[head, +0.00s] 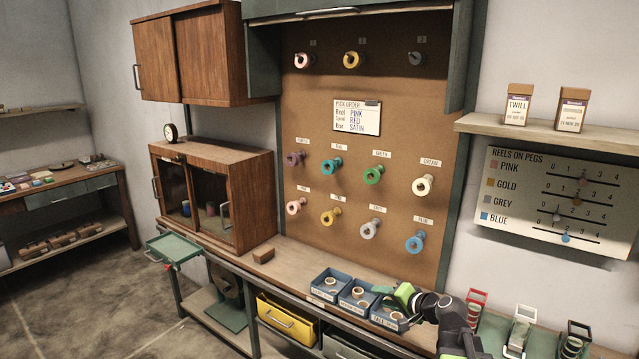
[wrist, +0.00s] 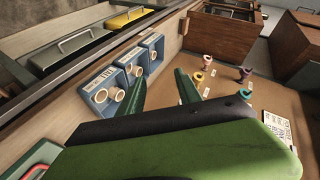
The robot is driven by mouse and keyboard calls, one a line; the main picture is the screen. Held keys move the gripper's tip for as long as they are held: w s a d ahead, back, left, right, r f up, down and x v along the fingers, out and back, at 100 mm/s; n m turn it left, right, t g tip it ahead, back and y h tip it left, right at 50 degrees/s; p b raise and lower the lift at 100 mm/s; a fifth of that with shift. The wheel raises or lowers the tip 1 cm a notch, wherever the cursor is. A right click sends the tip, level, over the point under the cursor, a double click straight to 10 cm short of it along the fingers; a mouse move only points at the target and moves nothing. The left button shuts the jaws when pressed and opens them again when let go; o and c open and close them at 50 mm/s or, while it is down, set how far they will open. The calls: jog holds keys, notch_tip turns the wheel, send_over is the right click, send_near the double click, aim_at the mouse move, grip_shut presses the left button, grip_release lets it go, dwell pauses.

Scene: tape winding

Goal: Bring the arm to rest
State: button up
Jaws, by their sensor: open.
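My gripper (head: 388,291) is green and shows at the lower middle of the head view, over or beside the rightmost of three blue bins; the exact height is hard to tell. In the wrist view its two green fingers stand apart with nothing between them, so my gripper (wrist: 160,78) is open and empty. My dark arm reaches in from the lower right of the head view. The blue bins (head: 331,297) hold pale rings, and they also show in the wrist view (wrist: 88,97).
A brown pegboard (head: 400,130) carries coloured reels on pegs and a pick-order card (head: 357,117). A wooden cabinet (head: 245,190) stands left on the bench. Several small framed holders (head: 521,326) stand right of my arm. A yellow drawer (head: 287,322) is below the bench.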

jog(key=s+a+f+n+g+h, duration=0.1)
jog(key=s+a+f+n+g, duration=0.2)
jog(key=s+a+f, duration=0.3)
jog(key=s+a+f+n+g, duration=0.3)
jog(key=s+a+g, duration=0.1)
jog(key=a, duration=0.3)
jog(key=s+d+f+n+g+h, duration=0.1)
jog(key=s+d+f+g+h, duration=0.3)
jog(key=s+d, duration=0.4)
jog(key=shift+s+d+h, duration=0.4)
jog(key=shift+s+h, duration=0.15)
jog(key=shift+h, duration=0.05)
